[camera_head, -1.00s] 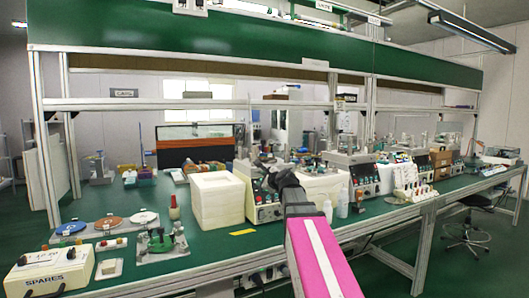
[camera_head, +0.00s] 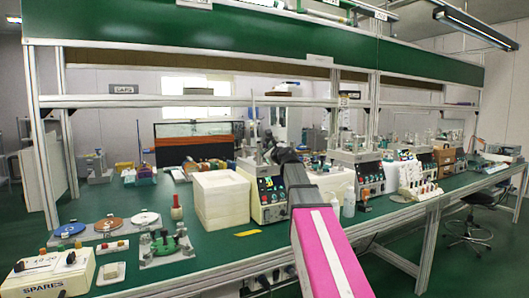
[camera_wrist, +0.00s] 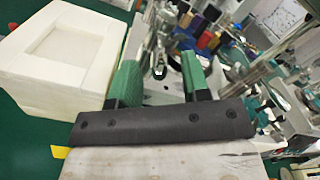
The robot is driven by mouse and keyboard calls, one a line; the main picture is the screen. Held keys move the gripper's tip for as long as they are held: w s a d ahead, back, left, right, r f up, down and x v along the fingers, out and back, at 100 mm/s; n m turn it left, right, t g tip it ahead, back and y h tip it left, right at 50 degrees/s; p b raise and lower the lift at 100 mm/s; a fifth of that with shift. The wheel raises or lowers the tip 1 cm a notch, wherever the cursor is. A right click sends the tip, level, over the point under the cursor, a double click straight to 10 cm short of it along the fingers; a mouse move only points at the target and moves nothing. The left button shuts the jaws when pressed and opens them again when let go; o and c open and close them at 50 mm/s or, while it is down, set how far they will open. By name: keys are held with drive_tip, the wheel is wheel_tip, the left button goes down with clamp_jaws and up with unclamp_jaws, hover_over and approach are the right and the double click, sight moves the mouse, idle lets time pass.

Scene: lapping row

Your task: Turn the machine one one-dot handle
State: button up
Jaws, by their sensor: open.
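The nearest machine (camera_head: 268,200), a cream box with a dark panel of lit buttons and knobs, stands on the green bench right of a stack of white blocks. I take it to be machine one, but no label is legible. In the wrist view my gripper (camera_wrist: 158,72) is open, its two green fingers apart with nothing gripped. A metal post with a rounded end (camera_wrist: 159,70) shows between and beyond the fingers, on top of the machine. I cannot tell whether it is the handle, and no one-dot mark is readable. In the head view my arm hides part of the machine.
The white block stack (camera_head: 221,200) stands close left of the machine; it also shows in the wrist view (camera_wrist: 62,55). More machines (camera_head: 366,172) stand to the right, with white bottles (camera_head: 349,203) in front. A SPARES box (camera_head: 50,272) is at front left.

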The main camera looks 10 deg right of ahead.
drive_tip(key=x, duration=0.3)
drive_tip(key=shift+w, duration=0.1)
clamp_jaws()
